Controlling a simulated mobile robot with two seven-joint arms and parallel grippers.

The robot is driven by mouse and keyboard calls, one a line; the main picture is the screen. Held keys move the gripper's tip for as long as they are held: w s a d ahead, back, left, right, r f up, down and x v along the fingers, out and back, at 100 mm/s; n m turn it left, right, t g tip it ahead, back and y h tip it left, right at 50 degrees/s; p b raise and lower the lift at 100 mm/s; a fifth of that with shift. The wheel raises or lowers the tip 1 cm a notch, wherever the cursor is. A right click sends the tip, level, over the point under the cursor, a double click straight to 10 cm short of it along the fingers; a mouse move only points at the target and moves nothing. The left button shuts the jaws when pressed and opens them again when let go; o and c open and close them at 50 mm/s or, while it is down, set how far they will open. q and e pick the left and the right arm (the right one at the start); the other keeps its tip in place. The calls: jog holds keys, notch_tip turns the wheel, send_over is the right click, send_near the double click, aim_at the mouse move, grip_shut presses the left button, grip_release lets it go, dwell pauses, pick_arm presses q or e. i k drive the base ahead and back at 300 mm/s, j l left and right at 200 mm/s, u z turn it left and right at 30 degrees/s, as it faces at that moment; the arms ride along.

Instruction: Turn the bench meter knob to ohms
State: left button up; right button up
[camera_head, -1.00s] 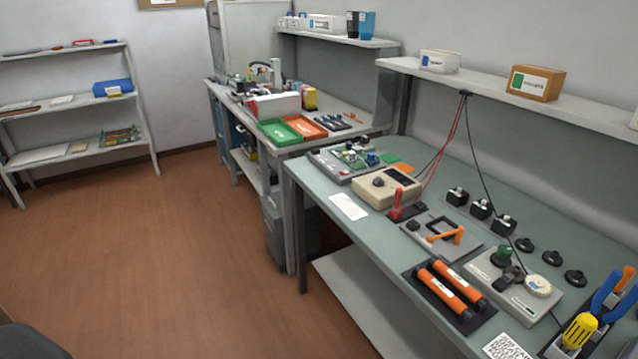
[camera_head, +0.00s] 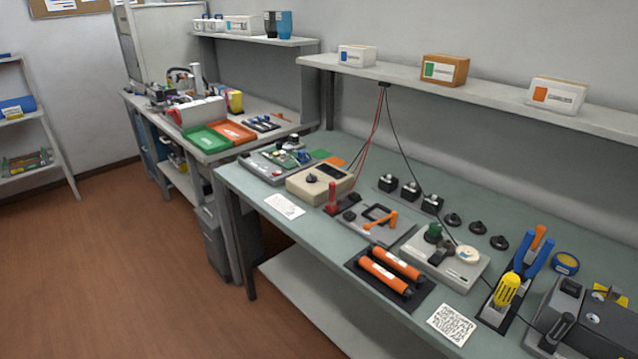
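The bench meter (camera_head: 320,185) is a beige box with a dark display (camera_head: 330,171) on its sloped top. It stands on the green-grey workbench (camera_head: 262,185), left of the middle of the view. Its dark round knob (camera_head: 311,178) sits on the top face, left of the display. The knob's marks are too small to read, so I cannot tell its setting. Red and black leads (camera_head: 372,130) hang from the shelf towards the meter's right side. Neither of my grippers shows in this view.
A red-handled lever (camera_head: 331,196) stands just right of the meter, and a white card (camera_head: 284,206) lies in front. A board fixture (camera_head: 268,168) is to its left. Orange cartridges (camera_head: 390,272) and a tool holder (camera_head: 505,300) lie further right. Floor (camera_head: 130,270) is clear at left.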

aim_at(310, 178)
jog(key=i+j+z, duration=0.35)
jog(key=i+j, duration=0.65)
